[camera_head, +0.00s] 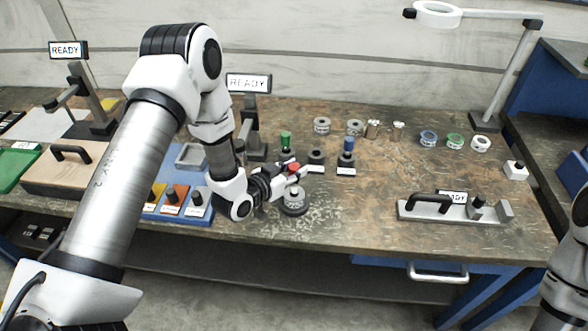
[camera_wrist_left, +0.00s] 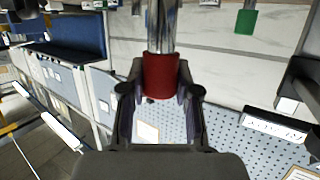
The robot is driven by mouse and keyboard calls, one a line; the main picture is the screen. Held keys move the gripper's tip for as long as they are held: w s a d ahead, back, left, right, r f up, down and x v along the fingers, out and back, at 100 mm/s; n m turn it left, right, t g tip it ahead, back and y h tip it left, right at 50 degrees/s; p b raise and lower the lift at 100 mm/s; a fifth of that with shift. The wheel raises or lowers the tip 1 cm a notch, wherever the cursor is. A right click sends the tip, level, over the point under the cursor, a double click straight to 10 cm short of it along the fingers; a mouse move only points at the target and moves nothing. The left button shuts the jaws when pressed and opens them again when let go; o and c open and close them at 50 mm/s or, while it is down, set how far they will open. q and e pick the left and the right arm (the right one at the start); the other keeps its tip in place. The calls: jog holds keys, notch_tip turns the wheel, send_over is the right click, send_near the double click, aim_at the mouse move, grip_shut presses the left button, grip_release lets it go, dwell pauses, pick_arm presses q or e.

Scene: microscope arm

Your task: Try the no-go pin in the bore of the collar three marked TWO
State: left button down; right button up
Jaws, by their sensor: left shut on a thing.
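My left gripper (camera_head: 291,171) is shut on a red-handled pin (camera_head: 294,168). In the left wrist view the red handle (camera_wrist_left: 161,75) sits between both fingers, with a shiny metal shank beyond it. The pin is over a grey collar (camera_head: 294,199) on a dark round base at the front middle of the table. Whether the pin's tip is in the bore or just above it cannot be told. The collar's marking is too small to read. Two other grey collars (camera_head: 322,125) (camera_head: 355,128) stand farther back. My right gripper is out of view.
Behind the gripper are a green-topped pin (camera_head: 286,138), a dark holder with an empty top (camera_head: 316,157) and a blue-topped pin (camera_head: 347,147). Blue (camera_head: 428,138), green (camera_head: 454,140) and white (camera_head: 481,144) rings lie at the back right. A handled metal fixture (camera_head: 430,212) is at front right.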

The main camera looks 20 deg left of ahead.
pick_arm(q)
jog(key=shift+f+b, duration=1.8)
jog(key=shift+f, duration=0.2)
dwell(0.6)
dwell(0.9)
jog(key=shift+r+p, duration=1.45)
jog(key=shift+r, duration=0.6)
jog(key=shift+r+p, duration=1.8)
jog(key=shift+r, duration=0.75)
